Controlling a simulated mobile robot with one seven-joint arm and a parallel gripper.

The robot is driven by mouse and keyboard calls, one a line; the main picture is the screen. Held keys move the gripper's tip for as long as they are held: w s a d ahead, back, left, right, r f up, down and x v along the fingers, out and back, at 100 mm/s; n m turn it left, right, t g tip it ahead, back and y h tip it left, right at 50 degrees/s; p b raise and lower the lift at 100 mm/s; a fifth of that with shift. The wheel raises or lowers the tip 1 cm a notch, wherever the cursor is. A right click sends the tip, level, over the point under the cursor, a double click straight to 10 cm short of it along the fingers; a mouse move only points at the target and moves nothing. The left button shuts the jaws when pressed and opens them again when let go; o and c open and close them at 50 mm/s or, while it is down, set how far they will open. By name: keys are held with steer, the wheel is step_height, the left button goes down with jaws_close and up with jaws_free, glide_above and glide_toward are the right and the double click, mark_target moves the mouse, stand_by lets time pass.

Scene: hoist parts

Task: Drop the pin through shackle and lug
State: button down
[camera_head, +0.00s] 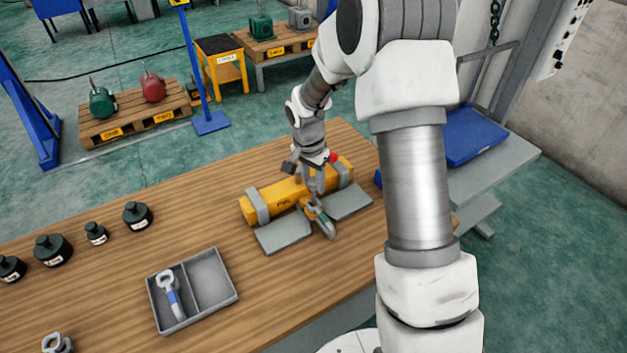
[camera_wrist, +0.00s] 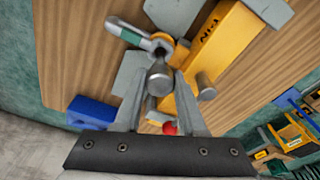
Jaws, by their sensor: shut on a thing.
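My gripper (camera_head: 311,182) points down over the yellow beam's near side. In the wrist view my gripper (camera_wrist: 160,82) is shut on the grey metal pin (camera_wrist: 159,76), seen nearly end-on. The grey shackle (camera_head: 325,225), with a green and white band, lies at the beam's near side. In the wrist view the shackle (camera_wrist: 129,32) has its eye end just beyond the pin. A yellow-orange lug (camera_wrist: 181,50) shows beside that end. The pin's far end is hidden, so I cannot tell whether it is in the holes.
The yellow beam (camera_head: 273,199) has grey straps, with grey plates (camera_head: 284,233) beside it. A two-compartment tray (camera_head: 219,303) holds a blue-banded shackle (camera_head: 171,294). Several dark weights (camera_head: 53,249) stand at left. A red knob (camera_wrist: 169,128) shows near my fingers.

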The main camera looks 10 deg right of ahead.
mark_target(314, 192)
steer(key=shift+f+b, duration=1.9)
steer(key=shift+f, duration=0.25)
steer(key=shift+c, duration=2)
jaws_free()
step_height(314, 192, up, 17)
steer(key=s+a, duration=0.1)
steer(key=shift+s+a+r, duration=0.15)
steer(key=shift+a, duration=0.15)
